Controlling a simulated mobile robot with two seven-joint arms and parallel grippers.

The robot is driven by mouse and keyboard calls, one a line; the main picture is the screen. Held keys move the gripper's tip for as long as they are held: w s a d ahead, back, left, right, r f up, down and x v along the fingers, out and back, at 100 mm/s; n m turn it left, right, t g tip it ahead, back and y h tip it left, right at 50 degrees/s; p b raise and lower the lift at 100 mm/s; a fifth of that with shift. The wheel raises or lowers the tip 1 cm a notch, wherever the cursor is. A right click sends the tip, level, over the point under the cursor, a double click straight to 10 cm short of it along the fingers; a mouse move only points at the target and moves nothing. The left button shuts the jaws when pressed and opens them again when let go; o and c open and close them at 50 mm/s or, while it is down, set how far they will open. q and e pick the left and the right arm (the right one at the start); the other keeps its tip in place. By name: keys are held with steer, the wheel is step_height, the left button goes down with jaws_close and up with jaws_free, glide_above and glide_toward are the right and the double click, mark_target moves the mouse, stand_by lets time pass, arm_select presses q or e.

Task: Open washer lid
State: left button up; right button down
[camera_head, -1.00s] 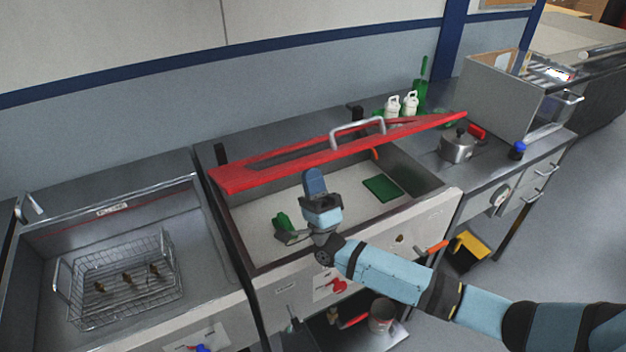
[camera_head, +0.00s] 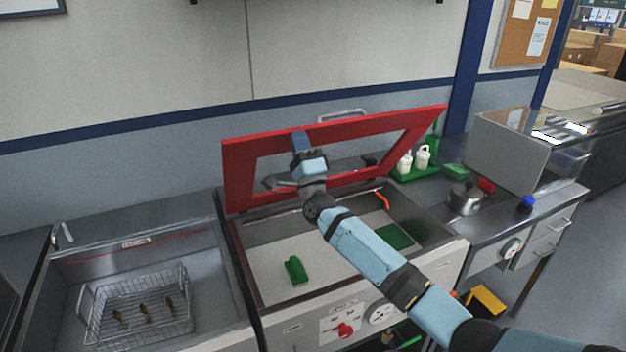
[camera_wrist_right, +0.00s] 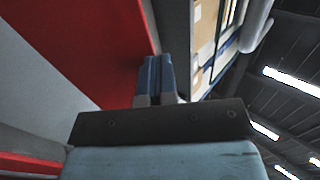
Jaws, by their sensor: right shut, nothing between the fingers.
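The washer lid (camera_head: 235,177) is a red frame with a see-through middle and a metal handle (camera_head: 342,115) on its far side. It stands steeply raised at the back of the washer (camera_head: 262,262), whose basin is uncovered. My right gripper (camera_head: 299,142) is shut and empty, in front of the lid's underside near its upper edge. In the right wrist view the shut fingers (camera_wrist_right: 155,75) are close to the red frame (camera_wrist_right: 85,40); I cannot tell whether they touch it. My left gripper is not in view.
Inside the basin lie a green object (camera_head: 295,271) and a green pad (camera_head: 395,237). A sink with a wire basket (camera_head: 140,308) is at left. White bottles (camera_head: 422,158), a pot (camera_head: 465,200) and a blue-topped item (camera_head: 526,204) stand on the right counter.

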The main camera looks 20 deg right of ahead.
steer(key=w+r, duration=0.1)
steer(key=w, duration=0.1)
steer(key=w+r+g+p, duration=0.1)
steer(key=w+r, duration=0.1)
steer(key=w, duration=0.1)
steer(key=w+r+g+p, duration=0.1)
steer(key=w+r, duration=0.1)
steer(key=shift+w+a+h, duration=0.3)
steer(key=shift+w, duration=0.05)
steer(key=shift+w+g+p, duration=0.3)
steer(key=shift+w, duration=0.3)
